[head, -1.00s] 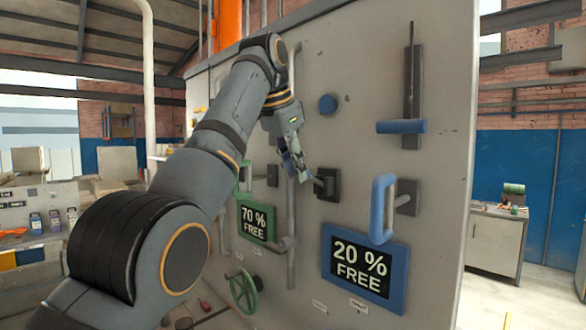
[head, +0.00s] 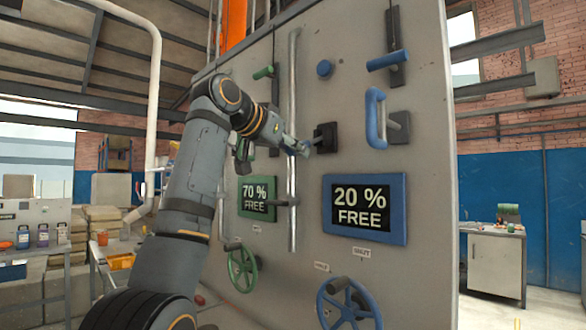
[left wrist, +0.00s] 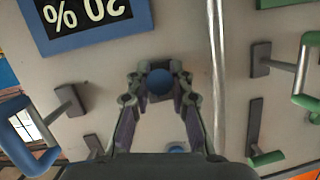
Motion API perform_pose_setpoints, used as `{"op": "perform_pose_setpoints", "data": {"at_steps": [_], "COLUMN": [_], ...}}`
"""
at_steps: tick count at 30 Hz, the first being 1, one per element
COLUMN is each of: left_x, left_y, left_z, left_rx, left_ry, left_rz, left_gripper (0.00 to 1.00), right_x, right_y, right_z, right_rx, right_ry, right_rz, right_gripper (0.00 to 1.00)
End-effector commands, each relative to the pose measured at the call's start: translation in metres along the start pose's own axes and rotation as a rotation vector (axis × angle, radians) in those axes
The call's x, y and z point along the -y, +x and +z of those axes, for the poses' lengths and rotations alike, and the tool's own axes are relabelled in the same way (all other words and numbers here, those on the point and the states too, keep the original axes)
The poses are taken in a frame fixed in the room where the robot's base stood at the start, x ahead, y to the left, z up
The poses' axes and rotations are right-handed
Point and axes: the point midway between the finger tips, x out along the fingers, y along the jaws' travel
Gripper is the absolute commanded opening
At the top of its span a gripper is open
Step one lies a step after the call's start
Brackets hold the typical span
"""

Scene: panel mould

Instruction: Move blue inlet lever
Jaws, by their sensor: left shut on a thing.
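The lever with a round blue knob (left wrist: 159,84) sits on a dark square base (head: 326,138) on the grey panel, left of the blue loop handle. My left gripper (head: 303,148) is at the lever's free end. In the left wrist view, its two fingers (left wrist: 158,92) stand on either side of the knob and are shut on it. In the head view the fingers hide most of the knob. My right gripper is in neither view.
The blue loop handle (head: 376,118) and blue slide handle (head: 388,60) stick out to the right. A display reading 20 % FREE (head: 363,208) and a blue wheel (head: 348,303) are below. A vertical pipe (head: 293,200) and green handwheel (head: 243,268) are left.

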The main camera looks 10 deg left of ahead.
Motion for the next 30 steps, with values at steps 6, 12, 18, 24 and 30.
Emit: {"op": "perform_pose_setpoints", "data": {"at_steps": [6,12,18,24,30], "left_x": [-0.004,-0.005,-0.005,-0.005,-0.005], "left_y": [0.011,0.015,0.016,0.017,0.017], "left_z": [0.018,0.019,0.019,0.019,0.019], "left_rx": [-0.1,-0.153,-0.171,-0.171,-0.17], "left_ry": [-0.015,-0.021,-0.024,-0.025,-0.025], "left_rz": [-0.014,-0.022,-0.024,-0.024,-0.024], "left_gripper": [0.0,0.0,0.0,0.0,0.3], "right_x": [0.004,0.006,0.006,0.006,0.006], "right_y": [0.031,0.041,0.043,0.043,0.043], "right_z": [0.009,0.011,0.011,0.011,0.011], "right_rx": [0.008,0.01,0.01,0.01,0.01], "right_ry": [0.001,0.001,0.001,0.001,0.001], "right_rz": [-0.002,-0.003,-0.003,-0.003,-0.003], "right_gripper": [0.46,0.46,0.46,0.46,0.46]}}
